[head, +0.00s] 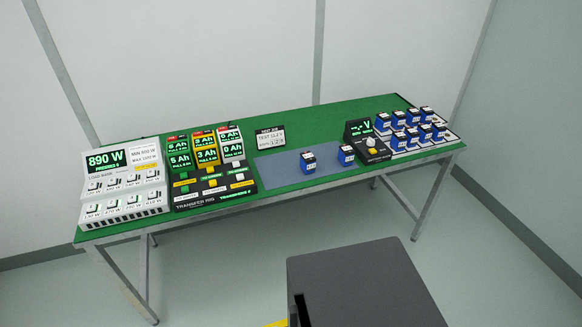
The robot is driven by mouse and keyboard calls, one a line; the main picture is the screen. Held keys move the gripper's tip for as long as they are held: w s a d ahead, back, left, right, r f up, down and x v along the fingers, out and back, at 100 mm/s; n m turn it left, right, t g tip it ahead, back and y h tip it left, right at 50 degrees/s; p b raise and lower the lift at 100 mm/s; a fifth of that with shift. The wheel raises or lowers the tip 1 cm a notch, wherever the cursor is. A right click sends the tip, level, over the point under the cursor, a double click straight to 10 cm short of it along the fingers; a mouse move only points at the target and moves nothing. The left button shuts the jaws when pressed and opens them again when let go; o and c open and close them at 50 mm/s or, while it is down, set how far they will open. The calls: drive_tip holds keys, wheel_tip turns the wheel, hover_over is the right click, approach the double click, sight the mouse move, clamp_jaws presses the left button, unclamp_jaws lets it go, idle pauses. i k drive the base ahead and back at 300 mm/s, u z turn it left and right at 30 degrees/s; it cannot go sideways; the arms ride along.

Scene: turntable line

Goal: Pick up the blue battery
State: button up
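Several blue batteries with dark tops show on the green table. One blue battery (308,163) stands upright on the blue-grey mat (275,172). A second blue battery (346,155) stands at the right end of the mat, beside the black meter (372,150). Several more blue batteries (412,140) stand in rows on a white tray (452,144) at the table's right end. The frame does not show which one the task means. My gripper is not in view.
The green table (300,116) stands on metal legs across the room. A white load bank (125,185) reading 890 W and a transfer rig (210,190) fill its left part. A small sign (270,137) stands behind the mat.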

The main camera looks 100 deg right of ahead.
sight(307, 161)
drive_tip(key=i, duration=0.85)
drive_tip(key=z, duration=3.2)
